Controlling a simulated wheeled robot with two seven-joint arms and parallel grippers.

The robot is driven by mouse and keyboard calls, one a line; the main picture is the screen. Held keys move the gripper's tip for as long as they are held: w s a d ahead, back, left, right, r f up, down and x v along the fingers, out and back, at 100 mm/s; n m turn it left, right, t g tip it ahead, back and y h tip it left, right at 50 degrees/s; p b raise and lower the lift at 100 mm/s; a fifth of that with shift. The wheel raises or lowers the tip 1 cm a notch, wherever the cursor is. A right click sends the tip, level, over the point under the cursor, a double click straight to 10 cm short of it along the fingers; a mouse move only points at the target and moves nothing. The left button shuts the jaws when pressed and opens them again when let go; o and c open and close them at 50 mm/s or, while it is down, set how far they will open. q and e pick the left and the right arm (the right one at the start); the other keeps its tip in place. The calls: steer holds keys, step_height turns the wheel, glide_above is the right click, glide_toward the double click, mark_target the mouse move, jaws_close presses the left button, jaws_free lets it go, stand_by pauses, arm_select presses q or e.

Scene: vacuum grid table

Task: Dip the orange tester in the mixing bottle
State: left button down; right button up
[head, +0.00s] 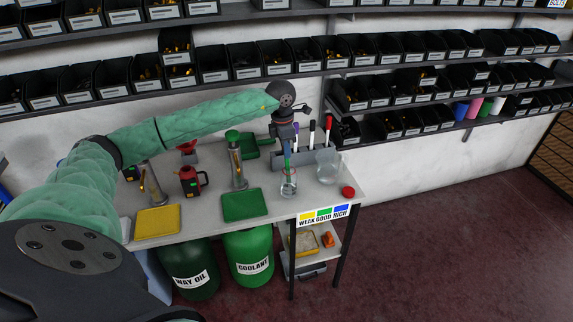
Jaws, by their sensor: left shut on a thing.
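My left gripper (286,143) is above the table's right part, pointing down. It is shut on a thin stick (287,158) that looks blue and green, not orange. The stick hangs down at a small clear glass vessel (289,187); I cannot tell whether its tip is inside or in front of it. A larger clear container (328,163) stands to the right. I cannot tell which of the two is the mixing bottle. No tester that is clearly orange shows on the tabletop. My right gripper is not in view.
A grey rack with purple, black and red-topped pens (328,122) stands behind. A red lid (348,191) lies near the right edge. Green (244,205) and yellow (157,222) trays, a red can (190,182) and metal dispensers (239,168) stand left. Bin shelves line the wall.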

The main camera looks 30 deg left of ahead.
arm_select(q)
steer(key=shift+r+p, duration=1.6)
steer(key=shift+r, duration=4.3)
steer(key=shift+r+p, duration=0.45)
steer(key=shift+r, duration=1.55)
